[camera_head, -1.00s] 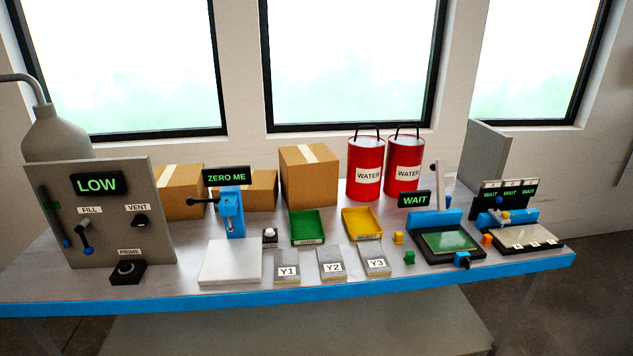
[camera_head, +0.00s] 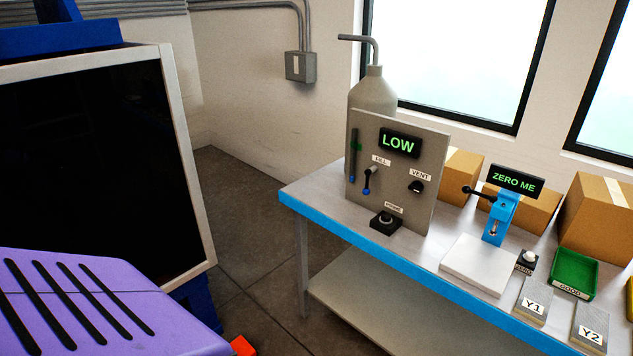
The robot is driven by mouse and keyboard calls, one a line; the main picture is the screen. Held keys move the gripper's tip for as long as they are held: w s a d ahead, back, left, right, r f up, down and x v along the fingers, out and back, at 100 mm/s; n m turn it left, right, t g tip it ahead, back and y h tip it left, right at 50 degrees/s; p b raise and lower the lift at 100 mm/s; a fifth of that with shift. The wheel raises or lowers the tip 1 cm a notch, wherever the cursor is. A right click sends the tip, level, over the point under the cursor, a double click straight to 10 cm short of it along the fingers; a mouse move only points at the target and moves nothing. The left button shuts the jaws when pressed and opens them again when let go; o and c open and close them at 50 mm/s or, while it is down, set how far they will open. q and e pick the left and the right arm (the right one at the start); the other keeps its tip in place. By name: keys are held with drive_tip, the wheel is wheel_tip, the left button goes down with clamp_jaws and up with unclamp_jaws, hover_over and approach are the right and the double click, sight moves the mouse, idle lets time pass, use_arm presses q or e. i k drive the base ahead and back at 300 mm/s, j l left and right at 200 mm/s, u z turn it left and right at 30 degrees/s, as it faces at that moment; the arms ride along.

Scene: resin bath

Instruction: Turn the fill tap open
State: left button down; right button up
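The fill tap (camera_head: 368,180) is on the grey panel (camera_head: 411,165), under the FILL label. Its dark lever with a blue tip hangs downward. A display above it (camera_head: 399,143) reads LOW in green. The VENT knob (camera_head: 416,187) is to its right. The black PRIME button box (camera_head: 386,222) stands at the panel's foot. A gauge tube with a blue bottom (camera_head: 353,155) is at the panel's left edge. Neither gripper is in view, so nothing shows at the tap.
The panel stands on the blue-edged workbench (camera_head: 345,227), near its left corner. A grey bottle (camera_head: 373,93) is behind it. A press reading ZERO ME (camera_head: 503,215) stands to the right. A large dark-faced cabinet (camera_head: 95,165) and a purple slotted object (camera_head: 95,308) fill the left.

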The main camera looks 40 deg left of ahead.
sight(366, 191)
drive_tip(key=k+j+u, duration=0.1)
drive_tip(key=u, duration=0.8)
